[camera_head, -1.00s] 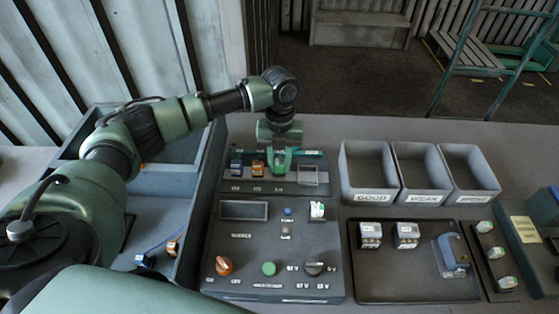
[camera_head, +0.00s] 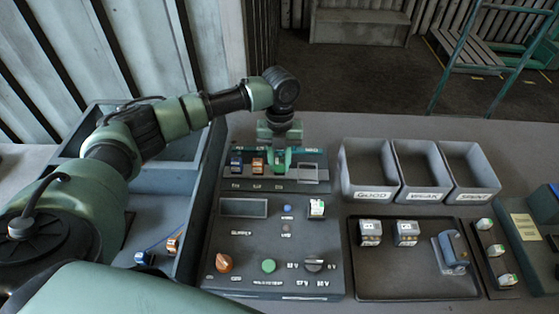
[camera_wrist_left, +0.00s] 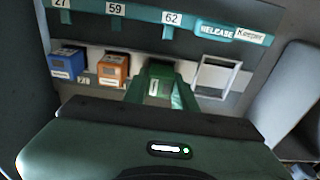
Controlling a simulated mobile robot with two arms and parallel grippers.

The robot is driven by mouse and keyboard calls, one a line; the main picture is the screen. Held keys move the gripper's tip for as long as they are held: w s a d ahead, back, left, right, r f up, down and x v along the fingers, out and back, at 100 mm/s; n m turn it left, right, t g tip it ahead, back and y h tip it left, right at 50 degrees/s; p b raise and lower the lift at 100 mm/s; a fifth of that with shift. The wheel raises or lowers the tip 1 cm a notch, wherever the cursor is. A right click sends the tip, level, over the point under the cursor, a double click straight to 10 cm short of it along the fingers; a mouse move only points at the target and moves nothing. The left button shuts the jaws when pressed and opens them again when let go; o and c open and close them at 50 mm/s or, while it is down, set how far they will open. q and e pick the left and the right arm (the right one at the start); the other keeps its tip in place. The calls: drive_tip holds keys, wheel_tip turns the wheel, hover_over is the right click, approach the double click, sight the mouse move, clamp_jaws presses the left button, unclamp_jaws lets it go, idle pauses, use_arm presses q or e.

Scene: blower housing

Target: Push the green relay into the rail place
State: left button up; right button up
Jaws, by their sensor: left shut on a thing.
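My left gripper (camera_head: 279,160) points down over the rail at the back of the console. It is shut on the green relay (camera_wrist_left: 157,84), which sits between its fingers in the left wrist view. The relay is at the third place of the rail (camera_wrist_left: 138,56), under the label 62. A blue relay (camera_head: 237,166) and an orange relay (camera_head: 258,165) stand to its left. An empty framed place (camera_wrist_left: 215,77) is to its right. The fingers hide the relay's lower part, so I cannot tell how deep it sits. My right gripper is not in view.
The console (camera_head: 235,270) has knobs and buttons in front of the rail. Three grey bins (camera_head: 368,193) stand to the right, behind a dark tray (camera_head: 400,288) with white relays. A blue-grey box (camera_head: 196,215) is on the left.

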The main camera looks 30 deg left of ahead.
use_arm(q)
drive_tip(key=shift+f, duration=0.35)
drive_tip(key=o, duration=1.1)
drive_tip(key=r, duration=0.2)
drive_tip(key=r+b, duration=0.1)
drive_tip(key=r, duration=0.2)
drive_tip(key=w+r, duration=0.1)
drive_tip(key=r, duration=0.1)
drive_tip(key=shift+a+r+b, duration=0.15)
drive_tip(key=shift+r+b, duration=0.2)
drive_tip(key=shift+b, duration=0.05)
drive_tip(key=shift+s, duration=0.1)
